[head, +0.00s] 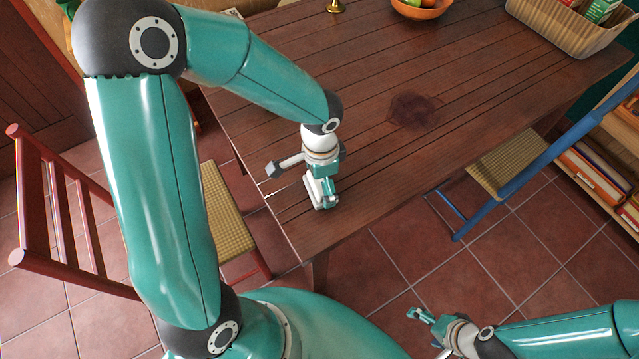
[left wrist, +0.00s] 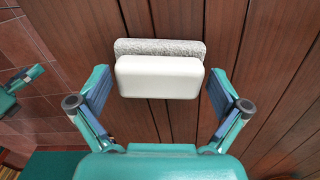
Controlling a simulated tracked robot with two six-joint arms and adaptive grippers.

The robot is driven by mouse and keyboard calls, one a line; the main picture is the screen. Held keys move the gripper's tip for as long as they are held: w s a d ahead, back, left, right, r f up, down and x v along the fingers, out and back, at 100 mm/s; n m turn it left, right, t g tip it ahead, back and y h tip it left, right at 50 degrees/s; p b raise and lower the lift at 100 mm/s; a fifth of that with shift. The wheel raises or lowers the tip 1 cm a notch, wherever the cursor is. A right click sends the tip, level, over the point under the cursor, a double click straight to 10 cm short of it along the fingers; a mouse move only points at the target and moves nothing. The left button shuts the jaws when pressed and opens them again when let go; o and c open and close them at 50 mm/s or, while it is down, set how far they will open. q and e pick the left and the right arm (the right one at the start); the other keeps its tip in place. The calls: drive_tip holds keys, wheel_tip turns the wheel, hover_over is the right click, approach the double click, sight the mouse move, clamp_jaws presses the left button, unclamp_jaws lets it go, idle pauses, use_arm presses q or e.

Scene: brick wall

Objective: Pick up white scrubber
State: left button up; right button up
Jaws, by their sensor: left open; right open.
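The white scrubber (left wrist: 158,77) lies on the wooden table (head: 390,150), with a grey rough pad along its far side in the left wrist view. In the head view only parts of the scrubber (head: 313,190) show beneath my left gripper, near the table's front left edge. My left gripper (left wrist: 158,92) is open, with its two fingers on either side of the scrubber and a gap to each. In the head view my left gripper (head: 325,195) points down at it. My right gripper (head: 415,320) is open and empty, low over the floor at the lower right.
A dark round stain (head: 414,110) marks the table. A fruit bowl (head: 421,8), a brass object (head: 335,6) and a beige basket (head: 565,28) stand at the back. A red chair (head: 75,215) and a blue chair (head: 510,165) flank the table. The tabletop's middle is clear.

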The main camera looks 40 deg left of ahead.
use_arm(q)
drive_tip(key=shift+c, duration=0.2)
drive_tip(key=c, duration=1)
drive_tip(key=shift+o, duration=0.2)
wheel_tip(320, 180, up, 20)
drive_tip(key=p, duration=0.2)
